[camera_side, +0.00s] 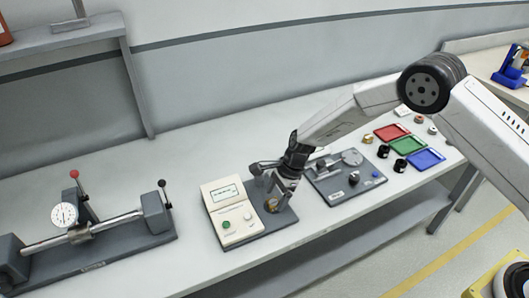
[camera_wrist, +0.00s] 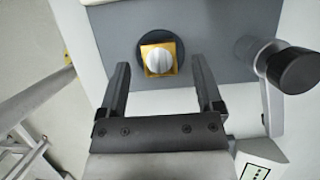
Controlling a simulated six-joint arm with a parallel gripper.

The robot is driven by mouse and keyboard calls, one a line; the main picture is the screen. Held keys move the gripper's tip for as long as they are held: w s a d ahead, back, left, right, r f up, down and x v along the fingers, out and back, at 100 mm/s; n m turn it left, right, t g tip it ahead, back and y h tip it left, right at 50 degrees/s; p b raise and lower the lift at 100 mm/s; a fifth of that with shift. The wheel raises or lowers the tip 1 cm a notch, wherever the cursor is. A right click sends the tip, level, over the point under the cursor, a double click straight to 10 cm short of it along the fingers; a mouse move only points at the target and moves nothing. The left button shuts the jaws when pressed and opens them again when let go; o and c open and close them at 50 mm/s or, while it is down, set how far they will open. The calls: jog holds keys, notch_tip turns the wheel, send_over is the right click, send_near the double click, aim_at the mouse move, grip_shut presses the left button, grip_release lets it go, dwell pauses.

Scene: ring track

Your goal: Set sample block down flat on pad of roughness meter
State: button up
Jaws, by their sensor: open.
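The sample block (camera_wrist: 174,70) is a small brass-coloured square with a pale round top. In the wrist view it sits on the dark round pad (camera_wrist: 160,39) of the roughness meter's grey base, and looks flat. In the side view the block (camera_side: 271,206) is a gold patch by the fingertips. My gripper (camera_wrist: 160,64) is open, its two dark fingers apart on either side of the block with clear gaps. The beige roughness meter (camera_side: 233,215) with a screen and a green button stands left of my gripper (camera_side: 275,202). My gripper partly hides the pad in the side view.
The meter's dark cylindrical probe head (camera_wrist: 291,70) stands close to the right finger. A second grey fixture plate (camera_side: 330,190) lies to the right, with red, green and blue trays (camera_side: 408,146) beyond. A dial-gauge bench (camera_side: 100,243) stands at the left.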

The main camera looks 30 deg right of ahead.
jog(key=v, duration=1)
jog(key=shift+d+r, duration=0.2)
jog(key=shift+r, duration=0.1)
jog(key=s+d+r+n+t+h, duration=0.1)
jog(key=s+d+r+n+h, duration=0.1)
jog(key=s+d+n, duration=0.5)
jog(key=s+d+r+n+t+h, duration=0.1)
jog(key=s+d+r+n, duration=0.4)
jog(key=s, duration=1.1)
jog(key=d+n+h, duration=0.1)
jog(key=d+n, duration=0.2)
jog(key=n, duration=0.3)
jog(key=shift+d+r+t, duration=0.25)
jog(key=shift+r+t, duration=0.05)
jog(key=shift+c, duration=0.4)
jog(key=shift+w, duration=0.15)
